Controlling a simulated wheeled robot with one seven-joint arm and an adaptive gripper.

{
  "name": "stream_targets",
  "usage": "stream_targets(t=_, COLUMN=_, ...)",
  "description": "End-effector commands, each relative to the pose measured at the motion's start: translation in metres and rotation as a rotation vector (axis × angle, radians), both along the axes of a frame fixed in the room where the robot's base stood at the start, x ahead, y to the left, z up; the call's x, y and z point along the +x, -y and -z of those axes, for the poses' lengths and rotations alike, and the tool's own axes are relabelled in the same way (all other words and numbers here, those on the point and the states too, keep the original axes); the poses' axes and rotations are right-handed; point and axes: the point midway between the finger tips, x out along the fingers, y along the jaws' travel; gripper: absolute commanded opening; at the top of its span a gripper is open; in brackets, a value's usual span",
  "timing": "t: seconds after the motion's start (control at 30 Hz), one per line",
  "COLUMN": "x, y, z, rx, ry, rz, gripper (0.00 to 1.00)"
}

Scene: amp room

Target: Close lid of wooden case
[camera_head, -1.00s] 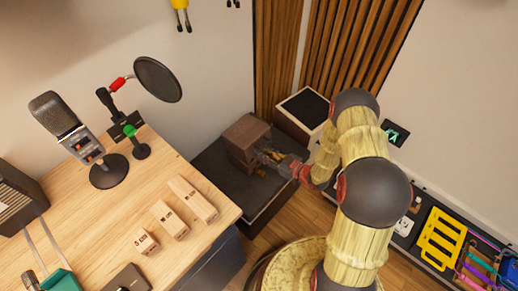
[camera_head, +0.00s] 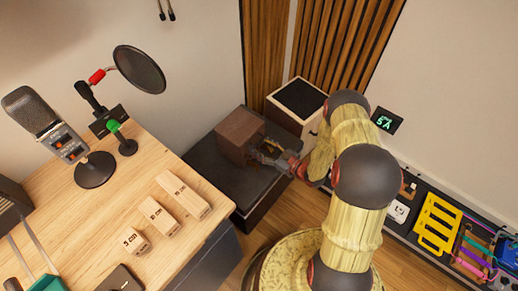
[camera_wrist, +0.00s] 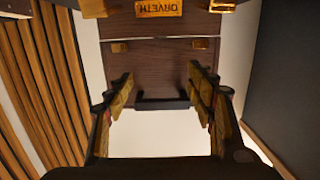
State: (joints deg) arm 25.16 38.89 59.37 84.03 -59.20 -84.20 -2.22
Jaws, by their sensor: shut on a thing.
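The wooden case (camera_head: 240,134) is a dark brown box on a black platform behind the desk, in the head view. My gripper (camera_head: 268,150) is at its right side. In the wrist view the brown case (camera_wrist: 160,70) fills the upper middle, with a brass label, brass fittings and a pale seam across it. A black handle (camera_wrist: 162,104) on the case lies between the two fingers of my gripper (camera_wrist: 160,88).
A dark-topped box (camera_head: 298,100) stands behind my gripper. A low shelf with a yellow rack (camera_head: 437,224) runs along the right wall.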

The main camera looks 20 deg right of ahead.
Motion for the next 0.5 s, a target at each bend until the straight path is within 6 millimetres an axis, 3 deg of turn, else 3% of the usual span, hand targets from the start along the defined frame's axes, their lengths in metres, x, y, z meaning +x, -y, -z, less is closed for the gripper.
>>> stream_targets(t=0.03, x=0.0047, y=0.0073, z=-0.0026, rx=-0.003, ry=0.007, rz=0.016, gripper=0.4)
stream_targets(t=0.5, x=0.0015, y=0.0039, z=-0.0012, rx=0.002, ry=0.004, rz=0.012, gripper=0.67)
